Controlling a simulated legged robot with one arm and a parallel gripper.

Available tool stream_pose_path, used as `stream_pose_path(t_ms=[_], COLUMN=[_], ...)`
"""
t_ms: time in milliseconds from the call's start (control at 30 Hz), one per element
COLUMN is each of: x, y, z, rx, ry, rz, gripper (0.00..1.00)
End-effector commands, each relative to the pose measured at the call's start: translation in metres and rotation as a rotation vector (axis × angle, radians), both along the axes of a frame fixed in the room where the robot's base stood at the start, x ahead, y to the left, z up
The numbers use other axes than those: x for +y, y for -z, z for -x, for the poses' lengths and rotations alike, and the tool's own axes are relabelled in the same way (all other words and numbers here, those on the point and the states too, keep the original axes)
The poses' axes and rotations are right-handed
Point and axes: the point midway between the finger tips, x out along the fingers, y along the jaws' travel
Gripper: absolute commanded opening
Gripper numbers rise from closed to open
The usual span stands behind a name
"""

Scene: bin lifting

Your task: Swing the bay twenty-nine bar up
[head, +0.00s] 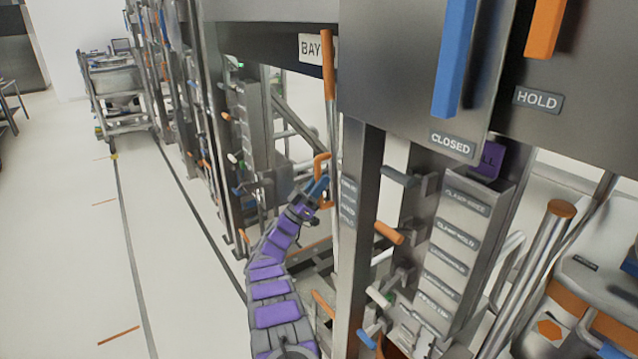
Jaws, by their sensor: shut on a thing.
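My gripper (318,188), with blue fingertips at the end of my purple and grey arm, is shut on an orange handle (322,158). The handle is a bracket-shaped piece beside an upright steel bar (333,120) with an orange upper end (328,60). The bar stands close to vertical in front of a rack. A white sign (310,48) behind it reads "BAY"; its number is hidden by the bar and a grey panel. The bar's lower part runs down behind my gripper and the rack post.
A steel post (363,200) stands just right of the bar. Further right are panels labelled CLOSED (453,144) and HOLD (538,99), with blue and orange handles, and several small coloured levers below. Open floor (60,250) lies left; a cart (115,95) stands far back.

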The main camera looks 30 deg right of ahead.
Motion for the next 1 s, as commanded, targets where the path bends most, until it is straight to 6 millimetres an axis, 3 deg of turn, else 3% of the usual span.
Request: stream_pose_path(t_ms=[67, 100, 300, 767, 1000], x=[0.000, 0.000, 0.000, 0.003, 0.029], y=[0.006, 0.006, 0.003, 0.003, 0.031], z=[-0.001, -0.002, 0.001, 0.001, -0.002], rx=[0.010, 0.011, 0.005, 0.003, 0.009], ry=[-0.001, -0.001, -0.001, -0.002, -0.005], rz=[-0.006, -0.006, -0.004, -0.002, -0.002], gripper=[0.00, 0.30, 0.48, 0.48, 0.48])
